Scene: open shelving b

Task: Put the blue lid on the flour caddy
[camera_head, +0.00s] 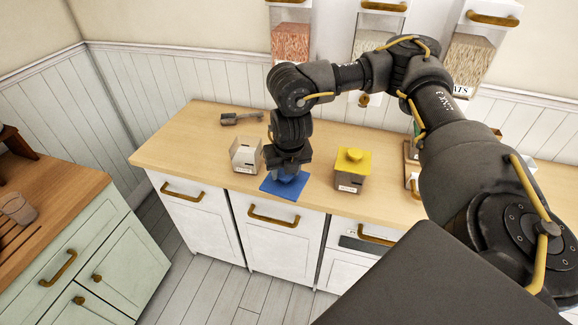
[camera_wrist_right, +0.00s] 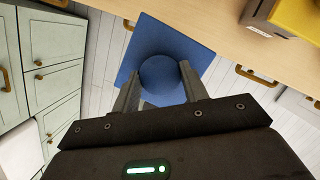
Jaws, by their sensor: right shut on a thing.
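The blue lid (camera_head: 280,189) is a flat square with a round knob. My right gripper (camera_head: 288,174) is shut on the knob; the right wrist view shows the knob between both fingers (camera_wrist_right: 160,80) and the lid plate (camera_wrist_right: 177,32) beyond. The lid is held near the counter's front edge, to the right of and nearer than a pale box-shaped caddy (camera_head: 246,156) without a lid. A second caddy (camera_head: 349,181) wears a yellow lid (camera_head: 352,161). I cannot read either caddy's label, so which is flour is unclear. My left gripper is out of view.
The wooden counter (camera_head: 190,150) runs above white cabinets. A dark utensil (camera_head: 241,118) lies at the back left. Clear dispensers (camera_head: 291,40) hang on the wall behind. A green cabinet (camera_head: 90,260) with a wooden top stands at left. My right arm covers much of the right side.

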